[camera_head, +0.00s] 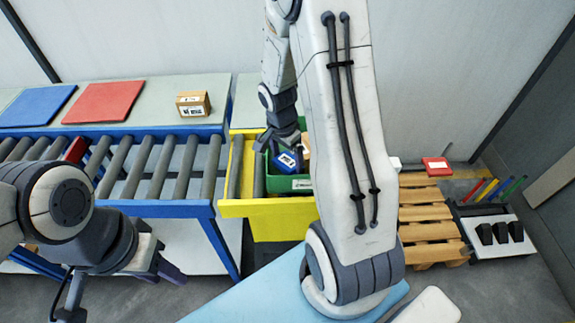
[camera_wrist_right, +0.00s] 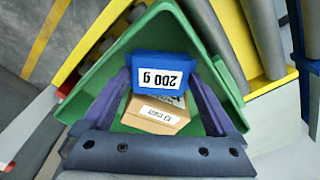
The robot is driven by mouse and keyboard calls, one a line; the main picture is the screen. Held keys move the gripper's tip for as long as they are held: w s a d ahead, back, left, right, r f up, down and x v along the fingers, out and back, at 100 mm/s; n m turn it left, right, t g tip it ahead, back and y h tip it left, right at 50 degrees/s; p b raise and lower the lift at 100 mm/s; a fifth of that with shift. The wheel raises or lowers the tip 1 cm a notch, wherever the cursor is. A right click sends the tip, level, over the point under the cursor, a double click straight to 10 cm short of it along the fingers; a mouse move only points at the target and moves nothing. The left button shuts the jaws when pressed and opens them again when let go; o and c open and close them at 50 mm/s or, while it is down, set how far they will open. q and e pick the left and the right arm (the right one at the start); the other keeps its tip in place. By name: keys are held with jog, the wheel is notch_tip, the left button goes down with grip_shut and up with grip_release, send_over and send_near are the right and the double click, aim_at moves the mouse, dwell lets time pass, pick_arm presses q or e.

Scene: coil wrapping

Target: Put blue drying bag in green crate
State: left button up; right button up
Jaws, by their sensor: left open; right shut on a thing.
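A brown carton (camera_wrist_right: 155,117) is in the crate beside the bag. My left gripper (camera_head: 157,275) is open and empty at the lower left, away from the crate.
The crate sits on a yellow-framed roller section (camera_head: 262,208). A blue-framed roller conveyor (camera_head: 150,168) runs left of it. Behind are a blue mat (camera_head: 35,106), a red mat (camera_head: 103,102) and a small carton (camera_head: 193,103). A wooden pallet (camera_head: 425,215) stands right.

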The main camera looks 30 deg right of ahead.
aim_at(286, 162)
jog(key=shift+f+b, duration=0.3)
jog(key=shift+f, duration=1.8)
jog(key=shift+f, duration=0.1)
jog(key=o, duration=1)
jog(key=shift+o, duration=0.2)
